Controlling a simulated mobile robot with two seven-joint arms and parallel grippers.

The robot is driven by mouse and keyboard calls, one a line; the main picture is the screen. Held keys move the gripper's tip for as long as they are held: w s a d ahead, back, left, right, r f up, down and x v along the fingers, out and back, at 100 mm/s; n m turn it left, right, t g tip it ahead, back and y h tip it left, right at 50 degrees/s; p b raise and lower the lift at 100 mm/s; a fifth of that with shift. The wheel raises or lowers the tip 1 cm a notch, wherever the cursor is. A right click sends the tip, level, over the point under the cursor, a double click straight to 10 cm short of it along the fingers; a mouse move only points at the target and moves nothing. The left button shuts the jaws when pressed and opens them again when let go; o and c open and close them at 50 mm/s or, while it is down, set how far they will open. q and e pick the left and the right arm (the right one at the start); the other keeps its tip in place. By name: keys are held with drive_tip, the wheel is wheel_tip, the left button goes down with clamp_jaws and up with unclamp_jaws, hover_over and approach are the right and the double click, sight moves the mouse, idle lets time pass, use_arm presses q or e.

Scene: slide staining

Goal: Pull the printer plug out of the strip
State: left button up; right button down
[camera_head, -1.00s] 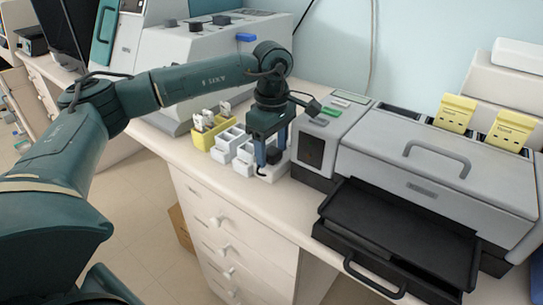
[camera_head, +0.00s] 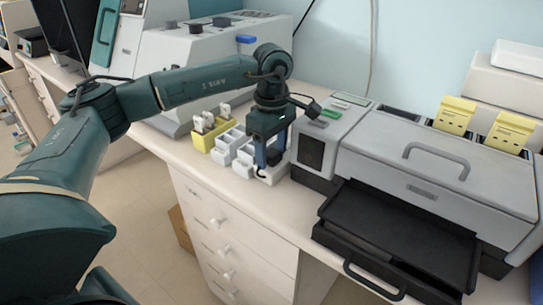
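My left gripper (camera_head: 271,157) points straight down over the white power strip (camera_head: 272,176) on the bench, just left of the grey printer. Its two blue fingers stand apart, with a small dark plug (camera_head: 274,157) showing between them, low down near the strip. The fingers and the plug overlap in view, so I cannot tell whether the fingers press on it. The plug's base and most of the strip are hidden behind the fingers. My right gripper is not in view.
The grey printer-like machine (camera_head: 425,187) with its black open tray (camera_head: 400,235) stands close on the right. White compartment boxes (camera_head: 229,143) and a yellow rack (camera_head: 204,139) stand close on the left. A larger grey machine (camera_head: 195,60) is behind. The bench front edge is near.

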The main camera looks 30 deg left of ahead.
sight(272, 152)
use_arm(q)
clamp_jaws()
drive_tip(key=shift+r+p, duration=2.2)
drive_tip(key=shift+r, duration=0.85)
